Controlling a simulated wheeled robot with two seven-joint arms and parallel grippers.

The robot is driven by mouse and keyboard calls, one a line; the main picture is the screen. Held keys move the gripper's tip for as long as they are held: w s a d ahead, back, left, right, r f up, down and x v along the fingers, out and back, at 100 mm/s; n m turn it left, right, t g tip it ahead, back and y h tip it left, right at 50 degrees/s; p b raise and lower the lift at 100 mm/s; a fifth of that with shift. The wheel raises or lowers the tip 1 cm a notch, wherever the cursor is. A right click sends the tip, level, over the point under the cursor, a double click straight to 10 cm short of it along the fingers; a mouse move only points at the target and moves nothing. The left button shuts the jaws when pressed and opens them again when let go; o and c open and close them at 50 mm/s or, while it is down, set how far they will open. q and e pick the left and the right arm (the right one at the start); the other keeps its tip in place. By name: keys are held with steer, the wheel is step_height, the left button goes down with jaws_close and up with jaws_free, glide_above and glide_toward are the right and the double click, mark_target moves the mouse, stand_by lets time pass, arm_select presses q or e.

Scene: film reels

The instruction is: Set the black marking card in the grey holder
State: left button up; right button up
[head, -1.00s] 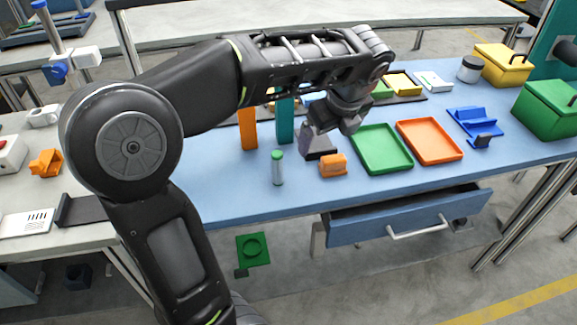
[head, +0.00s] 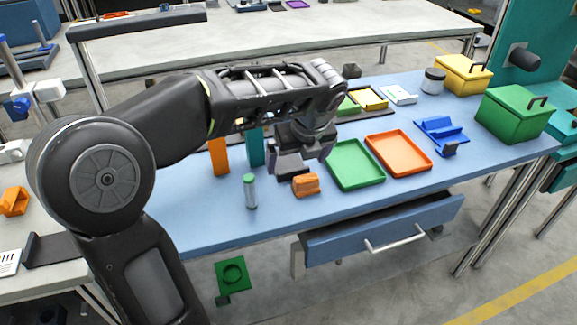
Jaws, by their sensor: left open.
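My left gripper (head: 303,150) is open, pointing down over the blue table behind the orange block. A dark grey piece (head: 291,165) shows just under and in front of it, partly covered by the gripper. I cannot tell whether this is the grey holder, the black marking card or both, nor whether a finger touches it. No other black card or grey holder can be made out clearly. My right gripper is not in view.
An orange block (head: 306,184) and a green-capped vial (head: 250,191) stand close in front. Green (head: 357,181) and orange (head: 400,171) trays and a blue stand (head: 440,137) lie to the right. Orange (head: 218,157) and teal (head: 256,148) uprights stand left. A drawer (head: 385,226) hangs open.

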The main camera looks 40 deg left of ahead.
arm_select(q)
steer(key=shift+f, duration=0.1)
steer(key=b+x, duration=0.1)
steer(key=x, duration=0.4)
steer(key=shift+w+a, duration=0.15)
steer(key=shift+c, duration=0.5)
steer(key=c, duration=1.5)
steer(key=shift+r, duration=0.2)
step_height(320, 180, up, 17)
steer(key=p, duration=0.4)
step_height(320, 180, up, 11)
steer(key=p, duration=1)
glide_above(294, 169)
